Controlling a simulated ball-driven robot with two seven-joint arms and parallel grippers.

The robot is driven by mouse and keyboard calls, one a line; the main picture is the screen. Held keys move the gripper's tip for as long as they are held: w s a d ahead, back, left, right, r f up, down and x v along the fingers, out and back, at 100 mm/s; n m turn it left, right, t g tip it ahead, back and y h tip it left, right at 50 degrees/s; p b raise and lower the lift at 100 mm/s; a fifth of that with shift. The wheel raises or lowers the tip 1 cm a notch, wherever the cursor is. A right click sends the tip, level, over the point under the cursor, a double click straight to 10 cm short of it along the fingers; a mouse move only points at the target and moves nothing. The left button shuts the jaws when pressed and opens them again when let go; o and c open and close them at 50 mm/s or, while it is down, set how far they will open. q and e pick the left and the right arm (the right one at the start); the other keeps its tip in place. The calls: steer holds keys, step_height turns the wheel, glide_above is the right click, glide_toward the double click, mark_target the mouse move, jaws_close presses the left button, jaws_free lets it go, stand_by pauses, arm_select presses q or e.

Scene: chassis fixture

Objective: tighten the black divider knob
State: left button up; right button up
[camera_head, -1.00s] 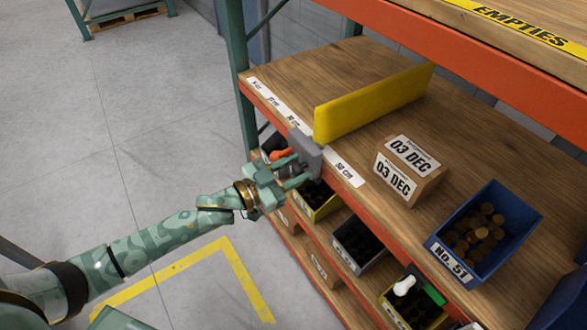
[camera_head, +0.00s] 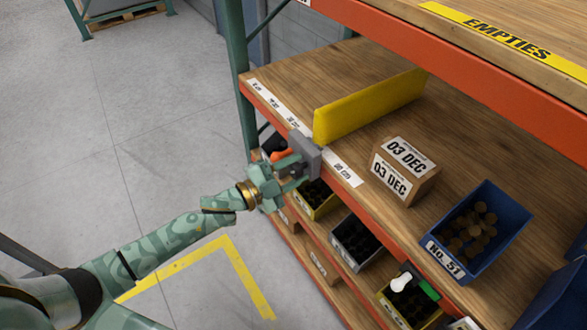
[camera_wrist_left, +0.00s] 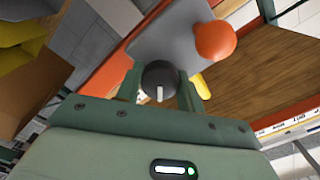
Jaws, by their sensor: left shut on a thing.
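The yellow divider (camera_head: 365,108) stands upright on the wooden shelf, with a grey bracket (camera_head: 305,154) at its front end over the shelf edge. My left gripper (camera_head: 292,180) is at the bracket's front. In the left wrist view, the black knob (camera_wrist_left: 158,76) sits between the two fingers of my left gripper (camera_wrist_left: 160,92), which are shut on it. A white mark on the knob's face points toward the bottom of that view. The head view does not show the knob clearly. An orange knob (camera_wrist_left: 215,40) sits beside it on the bracket (camera_wrist_left: 172,35). My right gripper is not in view.
A label strip with scale marks (camera_head: 343,168) runs along the shelf's front edge. A carton marked 03 DEC (camera_head: 404,170) and blue bin No. 51 (camera_head: 447,262) stand right of the divider. Several bins, including a grey one (camera_head: 357,242), sit below. The floor at left is clear.

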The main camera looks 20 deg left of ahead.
arm_select(q)
steer(key=m, duration=0.4)
steer(key=shift+f+m, duration=0.1)
steer(key=shift+m, duration=0.2)
steer(key=shift+m+b, duration=0.6)
steer(key=shift+m, duration=1.9)
steer(key=o, duration=0.7)
steer(key=shift+s, duration=0.1)
steer(key=p+v, duration=0.1)
steer(key=v, duration=1.5)
steer(key=shift+s+a, duration=0.1)
steer(key=shift+a, duration=0.05)
steer(key=shift+f, duration=0.1)
